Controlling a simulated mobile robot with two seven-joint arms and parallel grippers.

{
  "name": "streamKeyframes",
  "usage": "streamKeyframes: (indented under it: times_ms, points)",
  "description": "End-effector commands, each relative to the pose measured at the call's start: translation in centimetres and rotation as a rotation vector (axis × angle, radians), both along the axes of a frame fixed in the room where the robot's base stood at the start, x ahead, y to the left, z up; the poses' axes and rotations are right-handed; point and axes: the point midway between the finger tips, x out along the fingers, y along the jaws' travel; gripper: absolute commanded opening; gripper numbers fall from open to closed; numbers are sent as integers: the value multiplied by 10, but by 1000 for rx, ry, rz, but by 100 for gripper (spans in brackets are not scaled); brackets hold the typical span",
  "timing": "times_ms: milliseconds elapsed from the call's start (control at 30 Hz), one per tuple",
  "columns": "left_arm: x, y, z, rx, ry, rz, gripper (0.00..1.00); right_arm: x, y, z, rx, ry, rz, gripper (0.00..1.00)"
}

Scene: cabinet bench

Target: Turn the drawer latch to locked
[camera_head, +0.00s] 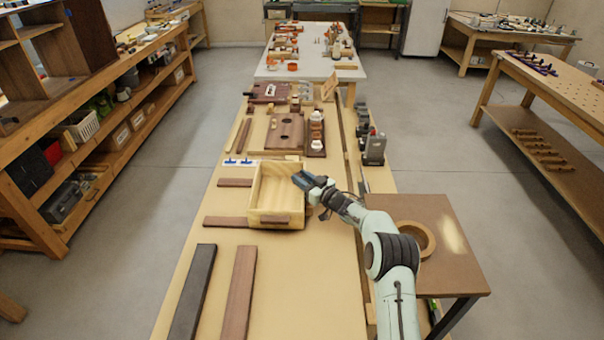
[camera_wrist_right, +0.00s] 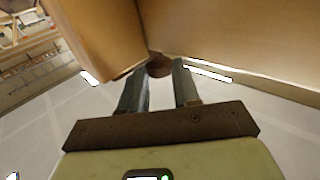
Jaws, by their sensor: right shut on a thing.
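A pale wooden drawer box (camera_head: 261,193), open at the top, sits on the bench. My right gripper (camera_head: 300,180) is at the box's right wall. In the right wrist view, my right gripper (camera_wrist_right: 160,72) is shut on a small round brown piece (camera_wrist_right: 158,66) between its fingertips. The piece sits where two wooden panels meet. I cannot tell for certain that it is the drawer latch, or which way a latch points. A darker brown strip (camera_head: 275,219) shows on the box's near wall. My left gripper is not in view.
Flat brown strips (camera_head: 226,222) lie left of the box. A dark plank (camera_head: 192,295) and a brown plank (camera_head: 238,295) lie nearer. A brown side table (camera_head: 440,265) with a tape-like ring (camera_head: 429,240) stands at right. Brown boards (camera_head: 288,131) lie beyond the box.

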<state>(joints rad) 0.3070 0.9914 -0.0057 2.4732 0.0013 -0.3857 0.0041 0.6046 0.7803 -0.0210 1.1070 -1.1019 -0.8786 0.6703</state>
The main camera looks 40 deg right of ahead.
Motion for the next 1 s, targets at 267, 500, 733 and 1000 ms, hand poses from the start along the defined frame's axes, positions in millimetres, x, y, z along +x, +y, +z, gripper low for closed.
streamKeyframes:
  times_ms: [267,500,733,1000]
  points:
    - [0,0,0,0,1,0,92,0,0,1,-1,-3,7,1]
    - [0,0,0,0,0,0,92,0,0,0,-1,-2,6,54]
    - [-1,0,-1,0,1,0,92,-3,-1,0,-1,-1,5,54]
    - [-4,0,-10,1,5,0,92,-41,-5,-1,-1,0,2,54]
